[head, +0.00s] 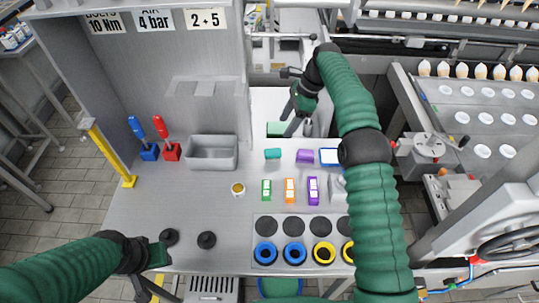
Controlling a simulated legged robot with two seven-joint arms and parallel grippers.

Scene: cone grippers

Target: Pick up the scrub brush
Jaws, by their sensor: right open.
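I cannot pick out the scrub brush for certain. A small green block (275,129) lies at the back of the grey table, just left of my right gripper (299,128); its details are too small to read. My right arm arches over the table's right side, and this gripper points down at the back, open, with nothing visible between its fingers. A blue-handled tool (138,128) and a red-handled tool (160,128) stand at the left by the back panel. My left gripper (161,255) is at the front left, by two black knobs; its jaws are unclear.
A grey metal bin (211,153) stands by the panel. A small round tin (238,189), a teal piece (272,154), purple piece (304,156) and several coloured cases lie mid-table. A plate with blue and yellow rings (258,232) is in front. Machinery (440,150) stands right.

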